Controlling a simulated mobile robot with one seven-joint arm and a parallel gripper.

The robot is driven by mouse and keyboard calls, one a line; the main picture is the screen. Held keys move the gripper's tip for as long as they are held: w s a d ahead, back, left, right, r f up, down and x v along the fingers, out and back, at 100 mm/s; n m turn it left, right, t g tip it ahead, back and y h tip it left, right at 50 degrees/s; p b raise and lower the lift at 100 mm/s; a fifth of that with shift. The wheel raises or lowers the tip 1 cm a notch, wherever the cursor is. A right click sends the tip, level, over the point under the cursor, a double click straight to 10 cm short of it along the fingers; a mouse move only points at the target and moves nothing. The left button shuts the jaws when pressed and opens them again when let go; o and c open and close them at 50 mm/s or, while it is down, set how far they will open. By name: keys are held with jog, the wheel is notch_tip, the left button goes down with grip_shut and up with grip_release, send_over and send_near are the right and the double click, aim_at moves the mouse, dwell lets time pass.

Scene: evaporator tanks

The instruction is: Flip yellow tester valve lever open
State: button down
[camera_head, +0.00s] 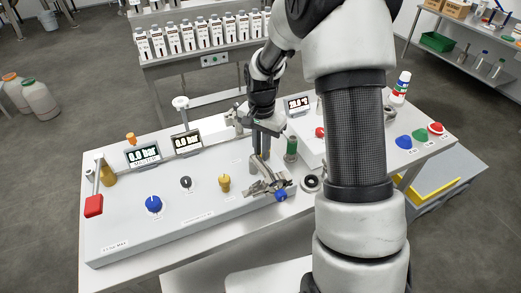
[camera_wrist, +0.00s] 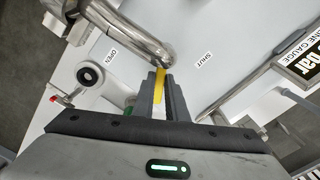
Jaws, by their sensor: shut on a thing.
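The yellow tester valve lever (camera_wrist: 160,82) shows as a narrow yellow strip between the fingers in the wrist view. My gripper (camera_wrist: 164,92) is shut on it, just below the bend of a shiny metal pipe (camera_wrist: 150,38). The lever appears roughly between the OPEN label (camera_wrist: 112,54) on the left and the SHUT label (camera_wrist: 209,57) on the right. Most of the lever is hidden by the fingers. In the head view, my gripper (camera_head: 264,138) points down over the back of the white panel, above the metal pipe (camera_head: 259,168); I cannot make out the lever there.
The panel (camera_head: 125,232) carries a red-handled lever (camera_head: 93,206), a blue knob (camera_head: 154,204), a yellow knob (camera_head: 224,183) and bar displays (camera_head: 143,155). A green cylinder (camera_head: 291,148) stands close right of my gripper. The panel's front left is clear.

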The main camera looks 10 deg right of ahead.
aim_at(272, 164)
jog(key=n, duration=0.2)
jog(key=d+n, duration=0.1)
jog(key=n, duration=0.1)
jog(key=s+n, duration=0.1)
jog(key=n, duration=0.1)
jog(key=shift+d+b, duration=0.35)
jog(key=shift+b, duration=0.05)
jog(key=n, duration=0.1)
jog(key=d+n, duration=0.1)
jog(key=n, duration=0.3)
jog(key=shift+d, duration=0.25)
jog(key=c, duration=1.8)
grip_release()
jog(key=shift+o, duration=0.2)
notch_tip(272, 164, up, 18)
jog(key=shift+f, duration=0.25)
jog(key=s+a+r+m+t, duration=0.1)
jog(key=s+r+t, duration=0.1)
jog(key=s, duration=0.9)
jog(key=s+a+r+m+t, duration=0.1)
jog(key=s+r, duration=0.4)
jog(key=s, duration=0.6)
jog(key=a+t, duration=0.1)
jog(key=t, duration=0.1)
jog(key=shift+s+a+t, duration=0.15)
jog(key=shift+s+t, duration=0.15)
jog(key=shift+s, duration=0.05)
